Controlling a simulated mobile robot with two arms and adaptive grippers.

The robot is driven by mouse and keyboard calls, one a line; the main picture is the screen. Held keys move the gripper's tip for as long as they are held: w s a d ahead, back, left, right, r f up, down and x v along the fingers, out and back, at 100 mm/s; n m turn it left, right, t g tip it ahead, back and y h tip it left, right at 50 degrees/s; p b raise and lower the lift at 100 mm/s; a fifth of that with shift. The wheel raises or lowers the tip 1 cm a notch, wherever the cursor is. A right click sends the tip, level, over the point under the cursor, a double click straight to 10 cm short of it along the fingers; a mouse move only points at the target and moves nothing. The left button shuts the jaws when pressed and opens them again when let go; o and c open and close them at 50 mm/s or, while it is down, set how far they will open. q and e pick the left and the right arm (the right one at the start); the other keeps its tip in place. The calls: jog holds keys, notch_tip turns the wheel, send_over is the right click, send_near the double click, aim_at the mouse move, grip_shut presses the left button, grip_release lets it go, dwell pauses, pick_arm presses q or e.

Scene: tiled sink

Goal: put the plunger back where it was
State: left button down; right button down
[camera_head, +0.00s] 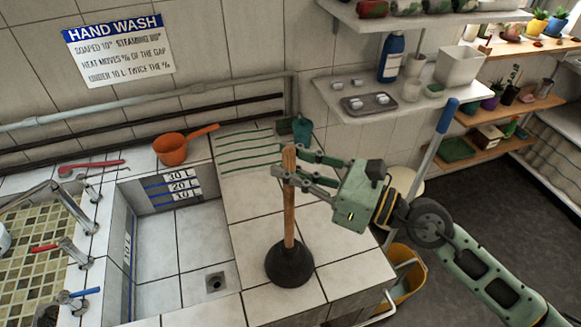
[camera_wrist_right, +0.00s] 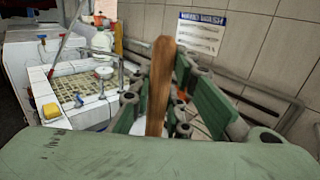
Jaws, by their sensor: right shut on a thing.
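The plunger (camera_head: 289,225) has a wooden handle and a black rubber cup (camera_head: 290,264). It is upright over the white tiled counter to the right of the sink basin, and its cup appears to rest on the tiles. My right gripper (camera_head: 290,167) is shut on the upper part of the handle. In the right wrist view the handle (camera_wrist_right: 160,85) stands between the green fingers of the right gripper (camera_wrist_right: 160,108); the cup is hidden there. My left gripper is not in view.
The tiled sink basin (camera_head: 185,240) lies left of the plunger. An orange pot (camera_head: 171,150) and a teal cup (camera_head: 302,130) stand behind. A shelf with a blue bottle (camera_head: 392,57) is at the back right. A yellow bucket (camera_head: 408,275) stands below the counter's right edge.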

jog(key=shift+r, duration=0.15)
jog(key=c, duration=1.7)
grip_release()
jog(key=shift+f, duration=0.2)
jog(key=shift+o, duration=0.2)
jog(key=shift+r, duration=0.1)
jog(key=shift+r, duration=0.1)
jog(key=b+v, duration=0.8)
jog(key=v, duration=0.4)
jog(key=shift+b, duration=0.4)
